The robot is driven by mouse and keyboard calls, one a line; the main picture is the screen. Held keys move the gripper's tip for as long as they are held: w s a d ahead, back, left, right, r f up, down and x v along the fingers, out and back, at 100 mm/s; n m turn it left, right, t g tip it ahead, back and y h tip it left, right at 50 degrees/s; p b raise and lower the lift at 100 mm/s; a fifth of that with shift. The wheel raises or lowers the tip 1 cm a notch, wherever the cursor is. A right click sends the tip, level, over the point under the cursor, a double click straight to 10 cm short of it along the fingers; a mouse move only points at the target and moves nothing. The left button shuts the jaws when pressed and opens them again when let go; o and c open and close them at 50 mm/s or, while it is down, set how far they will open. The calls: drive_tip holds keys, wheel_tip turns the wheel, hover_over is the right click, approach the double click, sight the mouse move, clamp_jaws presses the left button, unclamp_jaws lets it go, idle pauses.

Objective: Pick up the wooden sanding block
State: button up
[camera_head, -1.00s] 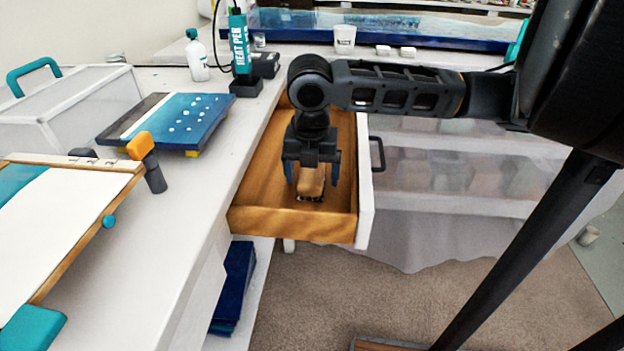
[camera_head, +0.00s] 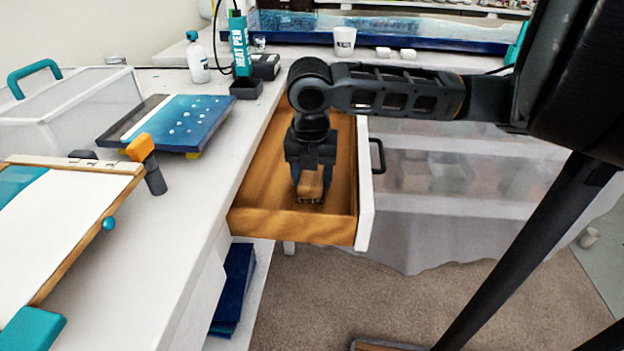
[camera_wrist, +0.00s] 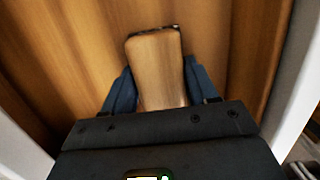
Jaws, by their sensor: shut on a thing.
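The wooden sanding block (camera_head: 311,185) is a light brown block with a dark lower edge, inside the open wooden drawer (camera_head: 290,224). My gripper (camera_head: 311,180) reaches down into the drawer from above, with its blue fingers closed against the block's two sides. In the wrist view the block (camera_wrist: 155,68) lies between the fingers of my gripper (camera_wrist: 158,88), over the wooden drawer floor (camera_wrist: 60,50). The block appears at or very near the drawer floor; I cannot tell whether it touches. The gripper body hides the block's near end.
The white worktop (camera_head: 190,215) borders the drawer on the left. On it are a blue panel (camera_head: 185,122), an orange-topped tool (camera_head: 147,165), a white bottle (camera_head: 197,60) and the heat pen box (camera_head: 239,45). The drawer's white front (camera_head: 366,195) has a dark handle (camera_head: 377,155).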

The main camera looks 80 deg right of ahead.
sight(312, 173)
wheel_tip(312, 173, up, 10)
drive_tip(key=shift+r+p, duration=0.1)
drive_tip(key=shift+p, duration=0.5)
